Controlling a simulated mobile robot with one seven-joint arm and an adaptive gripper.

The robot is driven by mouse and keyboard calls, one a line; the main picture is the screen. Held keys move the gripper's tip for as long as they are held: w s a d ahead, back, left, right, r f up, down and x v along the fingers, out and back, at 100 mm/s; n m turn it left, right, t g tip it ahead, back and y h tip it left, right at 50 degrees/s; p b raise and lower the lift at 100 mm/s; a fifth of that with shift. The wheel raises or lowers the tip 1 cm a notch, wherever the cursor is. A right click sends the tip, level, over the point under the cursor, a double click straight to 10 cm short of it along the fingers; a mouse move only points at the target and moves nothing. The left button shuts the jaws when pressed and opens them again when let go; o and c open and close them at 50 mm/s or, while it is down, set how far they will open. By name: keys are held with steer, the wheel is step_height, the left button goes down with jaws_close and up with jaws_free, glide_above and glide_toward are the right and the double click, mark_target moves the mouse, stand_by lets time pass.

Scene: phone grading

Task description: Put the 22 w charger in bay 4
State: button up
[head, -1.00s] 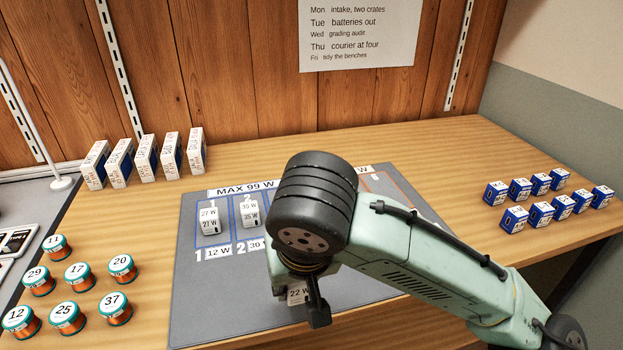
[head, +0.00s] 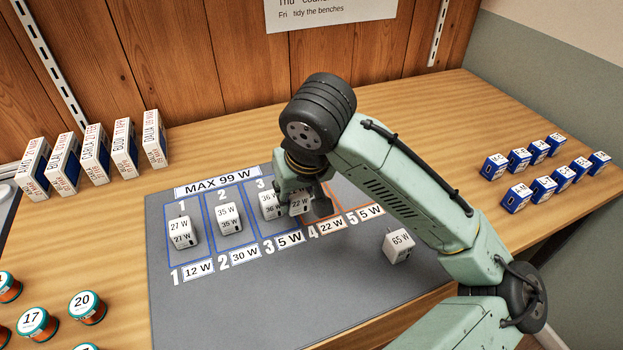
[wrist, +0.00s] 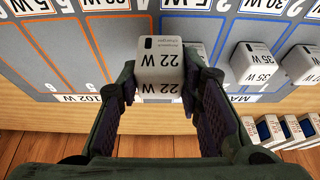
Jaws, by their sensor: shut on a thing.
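My gripper (wrist: 160,100) is shut on the white 22 W charger (wrist: 158,65), with one finger on each side of it. In the head view the held charger (head: 299,205) is partly covered by my gripper (head: 305,207). It is over the mat near the border of bays 3 and 4; its height is hard to tell. Bay 4 is an orange-outlined strip with a 22 W label (head: 332,225) at its front, largely hidden by my arm. A white 36 W charger (head: 268,205) stands in bay 3, close beside my gripper.
A 27 W charger (head: 182,233) stands in bay 1 and a 35 W charger (head: 229,218) in bay 2. A 65 W charger (head: 398,245) stands on the front right of the grey mat (head: 230,305). Boxes stand at back left; small blue boxes (head: 541,188) at right.

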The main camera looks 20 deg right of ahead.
steer(key=w+d, duration=0.2)
steer(key=w+d+p, duration=0.1)
steer(key=w+d, duration=0.1)
steer(key=shift+w+d+f, duration=0.15)
steer(key=shift+d+f, duration=0.05)
steer(key=shift+d, duration=0.1)
steer(key=shift+w+d+f, duration=0.1)
steer(key=shift+f, duration=0.1)
steer(key=shift+f+p, duration=0.4)
steer(key=shift+f, duration=1.25)
steer(key=shift+f, duration=0.1)
steer(key=shift+f, duration=0.15)
steer(key=o, duration=1.2)
steer(key=shift+r, duration=0.45)
steer(key=b+v, duration=0.1)
steer(key=v, duration=1)
steer(key=shift+s+r, duration=0.3)
